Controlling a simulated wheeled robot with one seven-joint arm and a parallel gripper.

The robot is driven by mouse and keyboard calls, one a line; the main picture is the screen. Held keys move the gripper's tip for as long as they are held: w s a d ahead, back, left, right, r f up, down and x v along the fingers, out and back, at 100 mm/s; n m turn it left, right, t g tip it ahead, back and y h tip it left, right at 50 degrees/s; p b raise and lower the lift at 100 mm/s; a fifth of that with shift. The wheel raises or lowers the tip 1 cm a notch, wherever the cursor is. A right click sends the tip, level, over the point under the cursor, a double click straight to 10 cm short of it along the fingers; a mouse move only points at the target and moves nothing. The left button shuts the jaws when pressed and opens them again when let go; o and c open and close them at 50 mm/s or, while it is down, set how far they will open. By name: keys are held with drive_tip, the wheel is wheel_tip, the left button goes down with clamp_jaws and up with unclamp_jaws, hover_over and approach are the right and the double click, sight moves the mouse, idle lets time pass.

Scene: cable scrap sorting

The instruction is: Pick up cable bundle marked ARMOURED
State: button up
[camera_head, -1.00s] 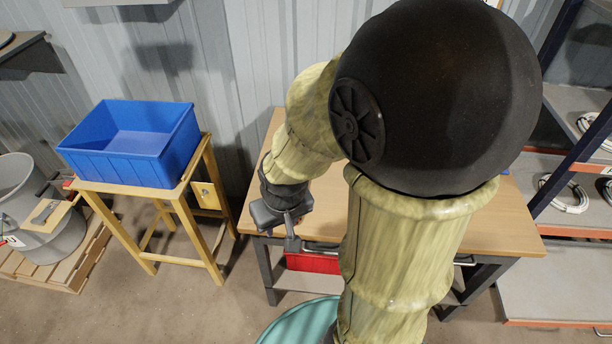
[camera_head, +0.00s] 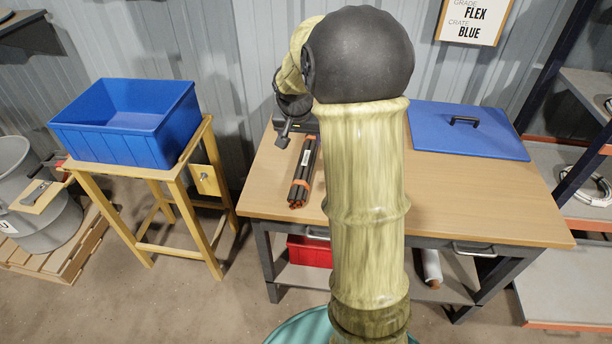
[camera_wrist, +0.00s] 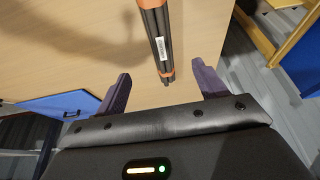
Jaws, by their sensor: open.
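A bundle of dark cables (camera_head: 303,178) with orange bands lies on the wooden workbench (camera_head: 470,205), left of my arm. In the wrist view the cable bundle (camera_wrist: 157,25) carries a small white label, too small to read, so I cannot tell if it says ARMOURED. My gripper (camera_wrist: 161,72) is open and empty; the near end of the bundle shows between its two dark fingers in the picture. In the head view my gripper (camera_head: 284,132) is at the bench's back left, close to the bundle's far end. I cannot tell its exact height above the bench.
A blue crate (camera_head: 130,148) stands on a yellow wooden stand at the left. A blue lid with a black handle (camera_head: 470,142) lies on the bench's right. A wall sign (camera_head: 473,18) reads FLEX, CRATE BLUE. Shelves with a white cable coil (camera_head: 585,186) are at right.

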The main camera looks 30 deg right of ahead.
drive_tip(key=shift+w+d, duration=0.5)
drive_tip(key=shift+d, duration=0.05)
drive_tip(key=shift+f, duration=0.1)
approach(305, 160)
drive_tip(key=x, duration=0.5)
drive_tip(key=shift+s+d+f, duration=0.15)
drive_tip(key=shift+d, duration=0.1)
drive_tip(key=shift+f, duration=0.3)
drive_tip(key=x, duration=0.5)
drive_tip(key=shift+w+a+f, duration=0.1)
drive_tip(key=shift+w+f, duration=0.05)
drive_tip(key=shift+w, duration=0.15)
